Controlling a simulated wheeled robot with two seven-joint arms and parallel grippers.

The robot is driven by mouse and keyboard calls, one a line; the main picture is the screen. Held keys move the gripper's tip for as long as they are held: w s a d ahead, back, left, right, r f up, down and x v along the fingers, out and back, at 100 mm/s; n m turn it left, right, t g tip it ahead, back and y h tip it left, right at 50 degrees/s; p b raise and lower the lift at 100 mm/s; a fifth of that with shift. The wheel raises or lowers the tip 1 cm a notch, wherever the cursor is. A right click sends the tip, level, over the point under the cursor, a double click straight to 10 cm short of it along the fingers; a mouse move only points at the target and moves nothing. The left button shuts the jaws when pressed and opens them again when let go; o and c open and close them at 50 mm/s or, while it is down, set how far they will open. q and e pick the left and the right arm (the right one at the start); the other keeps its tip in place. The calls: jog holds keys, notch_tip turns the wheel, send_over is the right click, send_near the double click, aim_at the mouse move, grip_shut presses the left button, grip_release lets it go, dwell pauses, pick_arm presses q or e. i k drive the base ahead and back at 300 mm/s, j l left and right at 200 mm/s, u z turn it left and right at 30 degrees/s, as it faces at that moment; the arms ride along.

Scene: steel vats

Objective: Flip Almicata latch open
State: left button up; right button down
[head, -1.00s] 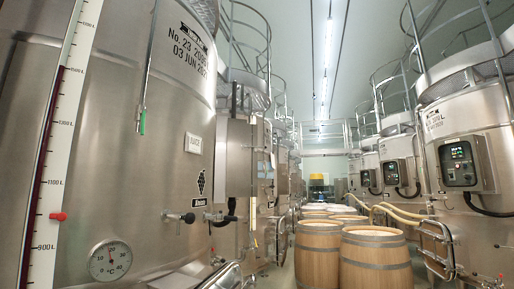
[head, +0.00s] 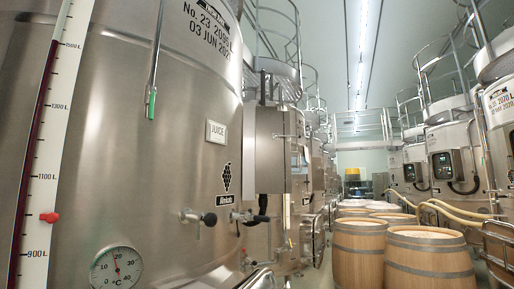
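A large steel vat (head: 110,130) fills the left of the head view. It bears a "JUICE" plate (head: 216,131), a grape emblem (head: 227,177) and a small dark name label (head: 225,200) too small to read surely. Two valves with dark handles (head: 209,219) (head: 262,218) stick out below the label. Shiny metal fittings (head: 258,279) show at the bottom edge and are cut off, so I cannot tell whether a latch is among them. No latch marked Almicata can be made out. Neither of my grippers is in view.
A dial thermometer (head: 117,266) and a level gauge with a red marker (head: 49,217) are on the vat. Wooden barrels (head: 430,262) (head: 359,252) line the aisle on the right. More vats with control boxes (head: 449,165) and hoses (head: 455,212) stand beyond.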

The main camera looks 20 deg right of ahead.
aim_at(277, 136)
jog(key=i+l, duration=0.25)
jog(key=i+l+u, duration=0.15)
jog(key=l, duration=0.3)
jog(key=i+l, duration=0.25)
jog(key=l, duration=0.15)
jog(key=i+l+u, duration=0.15)
jog(key=l, duration=0.2)
jog(key=i, duration=0.05)
